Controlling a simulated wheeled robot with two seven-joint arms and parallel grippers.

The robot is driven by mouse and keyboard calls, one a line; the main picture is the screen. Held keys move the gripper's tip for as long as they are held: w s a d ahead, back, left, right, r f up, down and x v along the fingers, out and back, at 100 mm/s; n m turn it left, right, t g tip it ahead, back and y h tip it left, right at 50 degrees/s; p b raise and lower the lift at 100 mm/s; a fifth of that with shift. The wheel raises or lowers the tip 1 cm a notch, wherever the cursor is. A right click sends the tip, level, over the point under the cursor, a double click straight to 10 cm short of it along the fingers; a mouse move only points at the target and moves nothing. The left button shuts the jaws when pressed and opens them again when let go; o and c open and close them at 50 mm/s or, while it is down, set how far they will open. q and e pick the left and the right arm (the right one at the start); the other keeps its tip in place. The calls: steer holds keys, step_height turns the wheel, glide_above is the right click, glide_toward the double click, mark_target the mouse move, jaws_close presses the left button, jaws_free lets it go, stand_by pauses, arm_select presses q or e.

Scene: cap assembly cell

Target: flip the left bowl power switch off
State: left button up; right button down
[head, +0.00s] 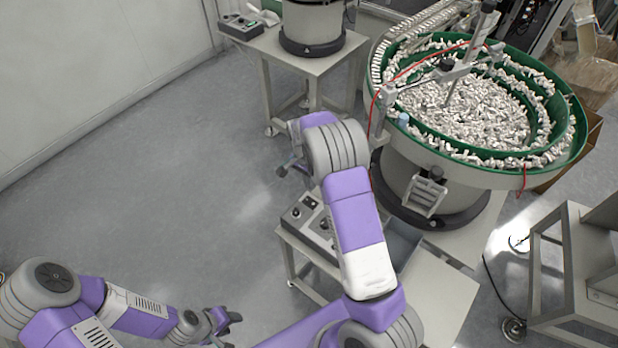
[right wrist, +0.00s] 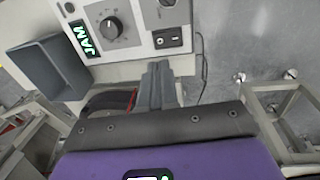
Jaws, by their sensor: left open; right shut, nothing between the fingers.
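A control box (head: 312,221) with dark knobs sits on the low table beside the large green-rimmed bowl. In the right wrist view its pale panel (right wrist: 135,30) carries a black rocker switch (right wrist: 167,40) and a round dial (right wrist: 111,28). I cannot tell which way the rocker is set. My right gripper (head: 285,168) is shut and empty. In the right wrist view its fingertips (right wrist: 158,66) are close below the rocker; contact is unclear. My left gripper (head: 228,320) is open and empty, low over the floor at the bottom, away from the box.
The green-rimmed bowl (head: 572,140) holds many pale parts. Another feeder (head: 312,25) stands on a table at the back, with its own control box (head: 242,27). Floor at left is clear.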

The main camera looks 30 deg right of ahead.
mark_target(313, 203)
steer(key=f, duration=0.3)
steer(key=f+b, duration=0.1)
steer(key=f, duration=0.2)
steer(key=s+f, duration=0.1)
steer(key=f, duration=0.2)
steer(key=shift+d+f+b, duration=0.1)
steer(key=shift+d+b, duration=0.1)
steer(key=shift+b, duration=0.2)
arm_select(q)
step_height(313, 203, down, 2)
steer(key=shift+f, duration=0.1)
